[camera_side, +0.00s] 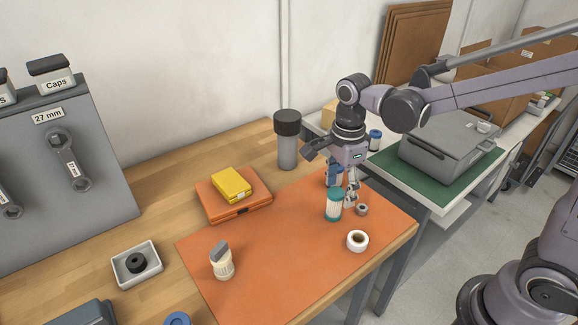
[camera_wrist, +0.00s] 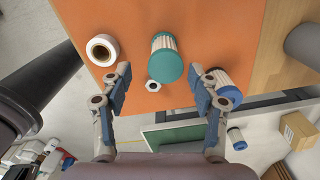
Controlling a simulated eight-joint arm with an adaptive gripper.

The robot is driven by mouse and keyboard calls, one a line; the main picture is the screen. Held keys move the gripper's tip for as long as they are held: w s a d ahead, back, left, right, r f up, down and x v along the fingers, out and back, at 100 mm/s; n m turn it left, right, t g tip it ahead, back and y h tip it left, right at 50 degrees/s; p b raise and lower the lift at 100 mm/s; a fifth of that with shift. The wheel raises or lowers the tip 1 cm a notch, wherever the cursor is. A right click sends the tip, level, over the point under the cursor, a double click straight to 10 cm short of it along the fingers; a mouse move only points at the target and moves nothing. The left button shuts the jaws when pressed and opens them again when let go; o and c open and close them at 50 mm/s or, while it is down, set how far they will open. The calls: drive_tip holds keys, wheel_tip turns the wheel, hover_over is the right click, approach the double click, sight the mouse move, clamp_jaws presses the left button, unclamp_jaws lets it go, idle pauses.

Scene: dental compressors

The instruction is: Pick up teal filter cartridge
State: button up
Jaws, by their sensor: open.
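The teal filter cartridge (camera_side: 334,205) stands upright on the orange mat (camera_side: 290,245), with teal end caps and a white pleated middle. In the wrist view the teal cartridge (camera_wrist: 166,66) lies ahead of the fingertips, between their lines. My gripper (camera_side: 343,190) is open and points down, just behind the cartridge in the side view. A blue-capped cartridge (camera_wrist: 221,84) shows beside the right finger; in the side view a blue part (camera_side: 333,174) is mostly hidden behind my gripper.
A small grey ring (camera_side: 361,209) and a white tape roll (camera_side: 357,240) lie close to the cartridge. A dark-capped grey cylinder (camera_side: 288,140) stands behind. An orange case (camera_side: 234,195) with a yellow box (camera_side: 231,184) and a cream brush-like piece (camera_side: 221,260) are left. The mat's middle is clear.

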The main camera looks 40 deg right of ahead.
sight(334, 204)
drive_tip(key=shift+w+a+f, duration=0.1)
drive_tip(key=shift+w+f, duration=0.1)
drive_tip(key=shift+f, duration=0.95)
drive_tip(key=shift+w+a+f, duration=0.1)
drive_tip(key=shift+w+f, duration=0.1)
drive_tip(key=shift+f, duration=1.65)
drive_tip(key=c, duration=1.2)
